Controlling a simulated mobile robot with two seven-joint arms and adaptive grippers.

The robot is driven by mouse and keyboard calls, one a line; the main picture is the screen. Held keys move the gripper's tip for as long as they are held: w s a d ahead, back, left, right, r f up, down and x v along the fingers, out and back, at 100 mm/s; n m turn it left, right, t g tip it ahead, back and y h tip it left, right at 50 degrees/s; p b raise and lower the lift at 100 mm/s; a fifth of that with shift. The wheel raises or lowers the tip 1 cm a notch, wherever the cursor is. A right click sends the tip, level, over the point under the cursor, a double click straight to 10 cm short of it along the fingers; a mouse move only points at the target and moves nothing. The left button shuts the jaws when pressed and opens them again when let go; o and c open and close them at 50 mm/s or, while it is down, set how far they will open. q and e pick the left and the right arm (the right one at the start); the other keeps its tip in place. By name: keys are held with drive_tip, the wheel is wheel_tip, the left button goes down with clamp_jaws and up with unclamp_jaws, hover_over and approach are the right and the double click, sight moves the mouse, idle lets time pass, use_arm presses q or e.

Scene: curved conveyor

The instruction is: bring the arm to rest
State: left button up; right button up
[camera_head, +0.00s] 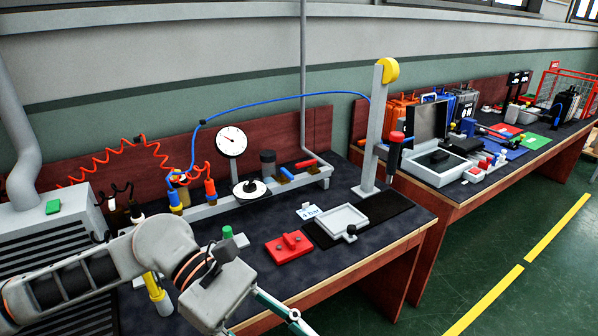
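My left arm (95,272) comes in from the lower left, held above the front of the near workbench (350,230). Its wrist is grey with a dark and orange-brown band. My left gripper (284,312) points down to the right, off the bench's front edge. One teal finger link shows; the fingertips are cut off by the bottom edge, so its opening is hidden. I see nothing held in the visible part. My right arm and gripper are out of view.
The bench holds a red block (288,248), a grey tray (342,219), a tall grey post (374,135) and a dial gauge (231,141). A green-capped part (228,233) stands close behind my wrist. The green floor (480,270) at right is clear.

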use_arm(q)
drive_tip(key=w+d+r+n+t+h, duration=0.6)
drive_tip(key=n+h, duration=0.5)
drive_tip(key=n, duration=0.4)
drive_tip(key=w+a+f+n+t+y, duration=0.3)
drive_tip(key=w+a+f+n+t, duration=0.15)
drive_tip(key=n+t, duration=0.5)
drive_tip(key=w+a+f+n+t+y, duration=0.4)
drive_tip(key=w+a+n+t, duration=0.15)
drive_tip(key=n, duration=0.75)
drive_tip(key=s+a+f+n+y, duration=0.2)
drive_tip(key=a+f+n+y, duration=0.25)
drive_tip(key=f, duration=0.35)
drive_tip(key=s+a+f+n+g+y, duration=0.1)
drive_tip(key=a+f+n+y, duration=0.2)
drive_tip(key=f+n, duration=0.35)
drive_tip(key=s+a+f+n+y, duration=0.2)
drive_tip(key=a+f+n+y, duration=0.15)
drive_tip(key=f, duration=0.65)
drive_tip(key=s+a+f+n+g+y, duration=0.1)
drive_tip(key=s+a+f+n+g, duration=0.2)
drive_tip(key=s+f, duration=0.5)
drive_tip(key=shift+a+f+n+y, duration=0.4)
drive_tip(key=shift+a+f+n, duration=0.3)
drive_tip(key=shift+a, duration=0.15)
drive_tip(key=shift+s, duration=0.1)
